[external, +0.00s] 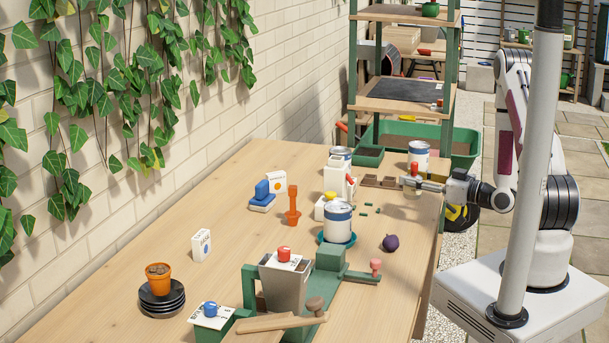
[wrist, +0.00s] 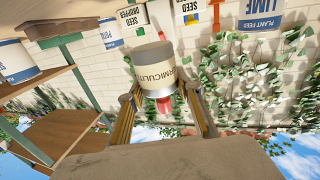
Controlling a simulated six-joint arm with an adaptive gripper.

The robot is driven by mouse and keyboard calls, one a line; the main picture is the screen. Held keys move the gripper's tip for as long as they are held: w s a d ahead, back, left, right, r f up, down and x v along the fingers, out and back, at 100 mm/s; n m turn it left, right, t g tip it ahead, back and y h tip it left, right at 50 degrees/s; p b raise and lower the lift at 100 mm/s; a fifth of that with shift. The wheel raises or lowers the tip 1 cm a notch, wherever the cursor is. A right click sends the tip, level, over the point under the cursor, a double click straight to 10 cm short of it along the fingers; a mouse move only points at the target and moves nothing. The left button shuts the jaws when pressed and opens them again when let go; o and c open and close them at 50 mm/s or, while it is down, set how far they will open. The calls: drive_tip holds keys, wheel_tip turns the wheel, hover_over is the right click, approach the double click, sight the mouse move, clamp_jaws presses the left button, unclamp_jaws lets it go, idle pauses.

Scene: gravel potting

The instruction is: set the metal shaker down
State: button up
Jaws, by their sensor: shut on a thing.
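The metal shaker (external: 413,188) has a red top and is upright between the fingers of my gripper (external: 408,183), near the right edge of the wooden table. In the wrist view the shaker (wrist: 155,64) appears upside down, with a cream label reading VERMICULITE, a metal band and the red part between my fingers (wrist: 166,108). My gripper is shut on it. The fingers hide part of its body. I cannot tell whether its base touches the table.
A blue-and-white tin (external: 419,152) stands just behind the shaker. A white jug (external: 337,176) and another tin (external: 338,220) stand further left. A purple round thing (external: 391,243) lies nearer, with bare table between.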

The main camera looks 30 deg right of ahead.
sight(413, 170)
drive_tip(key=r+n+g+y, duration=0.1)
drive_tip(key=s+a+r+y, duration=0.1)
drive_tip(key=shift+a+r+n+g+y, duration=0.1)
drive_tip(key=shift+r+n+g+y, duration=0.2)
drive_tip(key=shift+r+n+g, duration=0.1)
drive_tip(key=shift+s+a+f+n+g+y, duration=0.2)
drive_tip(key=shift+s+a+n+g+y, duration=1.3)
drive_tip(key=shift+s, duration=0.3)
drive_tip(key=shift+f, duration=2.9)
drive_tip(key=shift+f, duration=0.15)
drive_tip(key=shift+f, duration=1.75)
drive_tip(key=shift+f, duration=0.2)
drive_tip(key=o, duration=1.2)
